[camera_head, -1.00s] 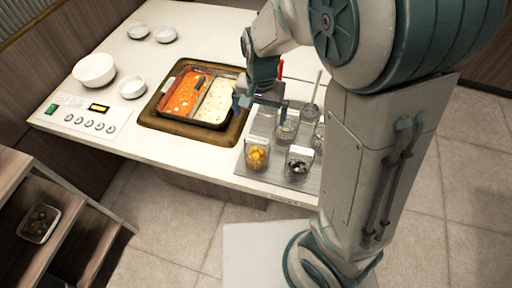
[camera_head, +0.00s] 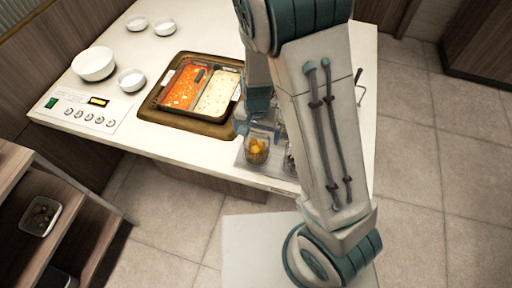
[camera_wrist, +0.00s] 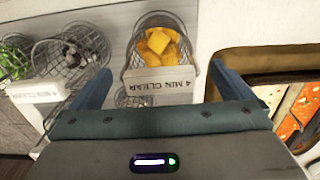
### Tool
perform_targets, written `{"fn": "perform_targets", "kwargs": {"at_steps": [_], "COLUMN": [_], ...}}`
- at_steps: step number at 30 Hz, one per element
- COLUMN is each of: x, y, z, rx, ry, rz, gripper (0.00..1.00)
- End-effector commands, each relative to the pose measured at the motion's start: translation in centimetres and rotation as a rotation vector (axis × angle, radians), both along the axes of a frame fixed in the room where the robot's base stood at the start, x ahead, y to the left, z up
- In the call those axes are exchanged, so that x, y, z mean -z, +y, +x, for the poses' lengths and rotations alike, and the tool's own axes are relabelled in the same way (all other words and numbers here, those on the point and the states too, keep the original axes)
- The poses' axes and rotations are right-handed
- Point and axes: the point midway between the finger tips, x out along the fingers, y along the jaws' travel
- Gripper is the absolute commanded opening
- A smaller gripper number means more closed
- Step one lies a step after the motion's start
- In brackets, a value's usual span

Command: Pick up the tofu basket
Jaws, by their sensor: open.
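A wire basket of yellow-orange cubes, which look like tofu (camera_head: 257,147), stands at the front left of the grey rack; its mesh and a white label reading "4 MIN CLEAR" also show in the wrist view (camera_wrist: 158,44). My gripper (camera_wrist: 160,70) is open, with one finger on each side of the basket's label end. In the wrist view the fingers look apart from the basket. Nothing is held. In the head view my arm hides much of the gripper and the rack.
Baskets with dark pieces (camera_wrist: 82,50) and greens (camera_wrist: 14,62) stand beside it in the wrist view. A sauce pan with red and white wells (camera_head: 215,92) sits in the counter to the left. White bowls (camera_head: 93,64) stand farther left.

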Motion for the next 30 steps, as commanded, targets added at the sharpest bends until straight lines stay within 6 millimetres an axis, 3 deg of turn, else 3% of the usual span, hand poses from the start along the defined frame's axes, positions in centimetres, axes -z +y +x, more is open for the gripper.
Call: {"fn": "perform_targets", "kwargs": {"at_steps": [6,14,20,30], "x": [2.1,2.3,2.3,1.8], "y": [-0.1,0.0,0.0,0.0], "z": [-0.1,0.0,0.0,0.0], "rx": [0.001,0.0,0.0,-0.001], "ry": [0.001,0.0,0.0,-0.003], "rz": [-0.001,0.0,0.0,0.001], "gripper": [1.0,1.0,0.49,0.49]}}
